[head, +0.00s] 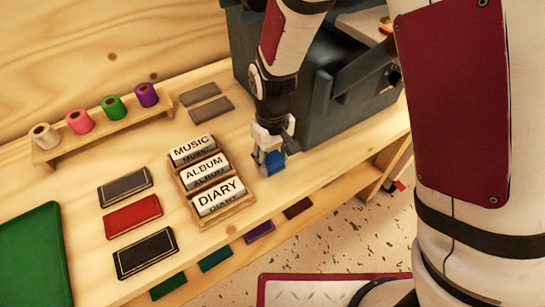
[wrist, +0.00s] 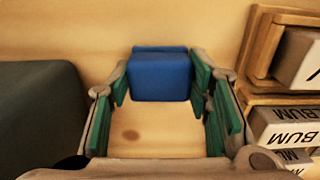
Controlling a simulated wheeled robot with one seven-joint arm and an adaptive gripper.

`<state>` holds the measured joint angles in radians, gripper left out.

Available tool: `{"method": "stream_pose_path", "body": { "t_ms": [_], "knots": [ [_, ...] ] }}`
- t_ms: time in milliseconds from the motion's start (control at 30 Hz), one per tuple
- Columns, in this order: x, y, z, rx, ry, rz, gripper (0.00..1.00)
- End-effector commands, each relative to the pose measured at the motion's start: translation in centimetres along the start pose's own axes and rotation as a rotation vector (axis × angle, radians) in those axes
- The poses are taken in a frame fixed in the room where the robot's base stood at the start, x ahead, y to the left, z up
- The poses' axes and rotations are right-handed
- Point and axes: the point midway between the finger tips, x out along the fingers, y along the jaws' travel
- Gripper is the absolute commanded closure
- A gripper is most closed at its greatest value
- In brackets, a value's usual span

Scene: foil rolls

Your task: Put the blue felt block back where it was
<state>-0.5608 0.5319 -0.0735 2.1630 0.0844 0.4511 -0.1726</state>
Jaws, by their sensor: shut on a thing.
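The blue felt block (head: 275,162) is held in my gripper (head: 270,158), low over the wooden table just right of the rack of labelled rolls. In the wrist view the block (wrist: 162,76) sits between the green-padded fingertips of my gripper (wrist: 160,84), at their far end. The fingers close on its two sides. I cannot tell whether the block's underside touches the table. My gripper hides part of the block in the head view.
A dark grey bin (head: 325,118) stands behind my gripper. Two grey strips (head: 212,109), dark and red pads (head: 133,215), a spool stand (head: 110,124) and a green mat (head: 35,255) lie further left.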

Motion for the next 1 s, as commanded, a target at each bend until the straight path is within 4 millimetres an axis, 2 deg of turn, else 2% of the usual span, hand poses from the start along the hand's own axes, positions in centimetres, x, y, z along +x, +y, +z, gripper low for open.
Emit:
{"method": "stream_pose_path", "body": {
  "t_ms": [333, 367, 433, 800, 1000],
  "knots": [
    [0.3, 0.0, 0.0, 0.0, 0.002, 0.0, 0.77],
    [0.3, 0.0, 0.0, 0.0, 0.002, 0.0, 0.5],
    [0.3, 0.0, 0.0, 0.0, 0.002, 0.0, 0.35],
    [0.0, 0.0, 0.0, 0.0, 0.002, 0.0, 0.35],
    [-2.6, 0.0, -0.1, 0.0, 0.007, 0.0, 0.35]
  ]
}}
